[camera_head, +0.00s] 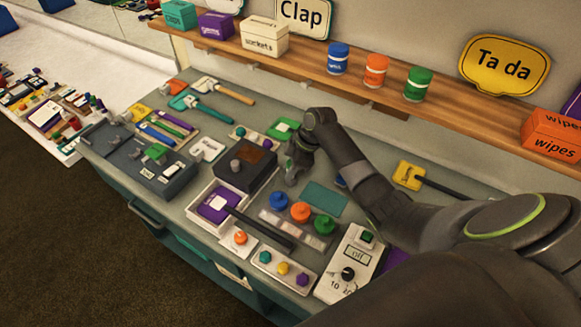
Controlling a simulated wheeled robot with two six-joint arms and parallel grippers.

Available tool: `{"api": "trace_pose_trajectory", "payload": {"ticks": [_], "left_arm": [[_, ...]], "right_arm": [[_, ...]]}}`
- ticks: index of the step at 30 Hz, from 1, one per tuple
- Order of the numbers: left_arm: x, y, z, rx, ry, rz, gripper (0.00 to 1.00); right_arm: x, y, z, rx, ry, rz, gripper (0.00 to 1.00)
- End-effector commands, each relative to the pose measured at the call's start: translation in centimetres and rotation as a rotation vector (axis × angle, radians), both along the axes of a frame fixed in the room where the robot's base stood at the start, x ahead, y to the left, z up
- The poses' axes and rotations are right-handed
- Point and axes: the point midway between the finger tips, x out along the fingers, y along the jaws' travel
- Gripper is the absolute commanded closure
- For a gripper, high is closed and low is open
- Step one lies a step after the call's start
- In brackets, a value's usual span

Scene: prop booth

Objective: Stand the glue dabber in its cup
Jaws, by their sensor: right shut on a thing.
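My right gripper (291,177) points down over the middle of the bench, just right of a dark box with a brown top (262,157). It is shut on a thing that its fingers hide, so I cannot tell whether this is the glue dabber. A small grey knob (236,164) shows on the left part of the dark box. I cannot make out the dabber's cup for certain. A small blue thing (340,181) is mostly hidden behind my right arm. My left gripper is out of view.
Blue (278,200), orange (300,211) and green (324,224) knobs stand in front of the gripper. A purple pad in a white tray (203,222) with a dark bar lies front left. A control box (349,265) stands front right. A shelf (300,67) runs behind.

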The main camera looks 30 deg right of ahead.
Motion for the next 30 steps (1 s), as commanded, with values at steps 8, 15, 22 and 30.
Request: {"api": "trace_pose_trajectory", "payload": {"ticks": [8,15,22,30], "left_arm": [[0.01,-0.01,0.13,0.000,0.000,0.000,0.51],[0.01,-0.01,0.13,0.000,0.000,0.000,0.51],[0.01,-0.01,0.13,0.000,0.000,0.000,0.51],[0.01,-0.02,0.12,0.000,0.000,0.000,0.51]], "right_arm": [[0.00,0.01,-0.08,0.000,0.000,0.000,0.99],[0.01,0.02,-0.08,0.000,0.000,0.000,0.67],[0.01,0.02,-0.07,0.000,0.000,0.000,0.52],[0.00,0.01,-0.07,0.000,0.000,0.000,0.44]]}}
